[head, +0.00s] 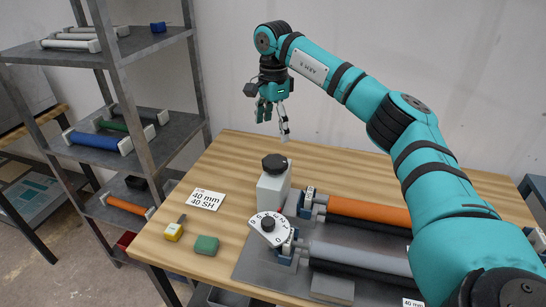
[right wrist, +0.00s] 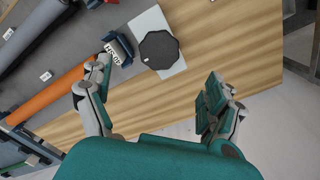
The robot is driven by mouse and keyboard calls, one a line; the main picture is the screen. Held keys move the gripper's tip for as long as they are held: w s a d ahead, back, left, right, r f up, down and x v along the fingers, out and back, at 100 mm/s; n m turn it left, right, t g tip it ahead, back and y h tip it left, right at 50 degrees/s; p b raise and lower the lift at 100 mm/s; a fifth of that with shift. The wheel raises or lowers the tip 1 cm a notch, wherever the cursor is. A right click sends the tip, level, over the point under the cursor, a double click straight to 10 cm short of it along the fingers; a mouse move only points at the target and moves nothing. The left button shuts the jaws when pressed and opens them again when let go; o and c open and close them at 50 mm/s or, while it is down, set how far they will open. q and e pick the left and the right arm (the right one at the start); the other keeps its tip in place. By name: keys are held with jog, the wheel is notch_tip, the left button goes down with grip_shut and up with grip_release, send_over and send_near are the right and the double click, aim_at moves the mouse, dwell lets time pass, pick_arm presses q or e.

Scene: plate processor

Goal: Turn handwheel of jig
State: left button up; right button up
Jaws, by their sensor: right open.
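The jig on the wooden table has a black handwheel (head: 275,163) on top of a light grey block (head: 273,190). A white dial plate (head: 270,231) with numbers and a small black knob sits in front of it. My right gripper (head: 273,122) is open and empty, above the handwheel and apart from it. In the right wrist view the black many-sided handwheel (right wrist: 160,50) lies ahead of and between the spread fingers of my right gripper (right wrist: 155,80). My left gripper is not in view.
An orange roller (head: 370,211) and a grey roller (head: 360,248) lie right of the block. A label card (head: 207,199), a yellow item (head: 174,230) and a green block (head: 206,245) lie on the table (head: 230,160). A shelf (head: 150,45) with rollers stands left.

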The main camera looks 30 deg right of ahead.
aim_at(273, 160)
notch_tip(273, 160, down, 11)
jog(key=shift+r+p, duration=0.1)
jog(key=shift+p, duration=0.8)
jog(key=c, duration=1.2)
jog(key=m, duration=0.4)
jog(key=shift+w+r, duration=0.1)
jog(key=shift+w, duration=0.05)
jog(key=m, duration=0.5)
jog(key=shift+p, duration=0.3)
jog(key=m, duration=0.4)
jog(key=shift+w+d+m, duration=0.1)
jog(key=shift+d+m, duration=0.1)
jog(key=shift+m, duration=0.1)
jog(key=shift+d+m+p, duration=0.1)
jog(key=shift+m+p, duration=0.4)
jog(key=shift+m, duration=1.6)
